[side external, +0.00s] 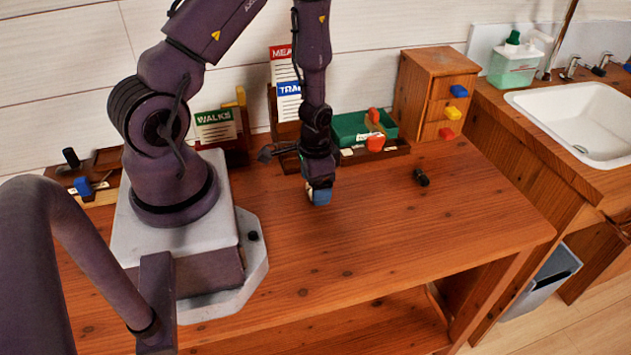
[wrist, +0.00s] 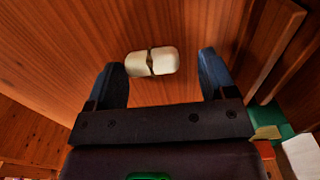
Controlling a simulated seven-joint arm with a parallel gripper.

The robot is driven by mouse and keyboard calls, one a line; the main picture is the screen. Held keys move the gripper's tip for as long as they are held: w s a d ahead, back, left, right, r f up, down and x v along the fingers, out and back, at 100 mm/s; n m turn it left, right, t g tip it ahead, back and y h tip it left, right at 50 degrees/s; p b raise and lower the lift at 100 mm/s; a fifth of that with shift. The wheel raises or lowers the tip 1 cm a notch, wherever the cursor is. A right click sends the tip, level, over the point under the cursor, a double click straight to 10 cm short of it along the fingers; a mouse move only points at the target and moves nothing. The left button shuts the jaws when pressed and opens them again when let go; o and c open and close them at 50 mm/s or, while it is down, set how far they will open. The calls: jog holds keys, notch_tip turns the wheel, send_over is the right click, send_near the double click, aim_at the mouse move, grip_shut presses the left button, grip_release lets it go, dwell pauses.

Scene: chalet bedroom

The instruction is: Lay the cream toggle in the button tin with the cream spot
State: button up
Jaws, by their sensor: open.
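The cream toggle (wrist: 152,62) shows in the wrist view, a short rounded piece with a dark groove across its middle, lying on the wooden desk. My gripper (wrist: 162,58) is open, with one blue finger to each side of the toggle in that view. I cannot tell how far the fingertips are above it. In the side external view my gripper (side external: 319,196) points down low over the desk, and the toggle cannot be made out there. I cannot identify a button tin with a cream spot in either view.
A green tray (side external: 350,128) with orange pieces by it stands behind my gripper. A small drawer cabinet (side external: 412,95) stands to its right. A dark toggle-like piece (side external: 421,177) lies on the desk (side external: 400,235). The front of the desk is clear. A sink (side external: 585,120) is far right.

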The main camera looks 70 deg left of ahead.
jog(key=d+r+t, duration=0.1)
jog(key=d+r, duration=0.1)
jog(key=r, duration=0.8)
jog(key=d+r+t, duration=0.1)
jog(key=d+r, duration=0.2)
jog(key=r, duration=0.6)
jog(key=d+r+t, duration=0.2)
jog(key=d+r, duration=0.1)
jog(key=r, duration=0.7)
jog(key=shift+s+d+r+y, duration=0.25)
jog(key=shift+s+r+y, duration=0.05)
jog(key=shift+s, duration=0.1)
jog(key=shift+o, duration=0.6)
jog(key=s+d+r+t, duration=0.1)
jog(key=s+d+r, duration=0.2)
jog(key=s+r, duration=0.1)
jog(key=shift+s+d+r+t, duration=0.25)
jog(key=shift+r+t, duration=0.05)
jog(key=shift+r, duration=0.3)
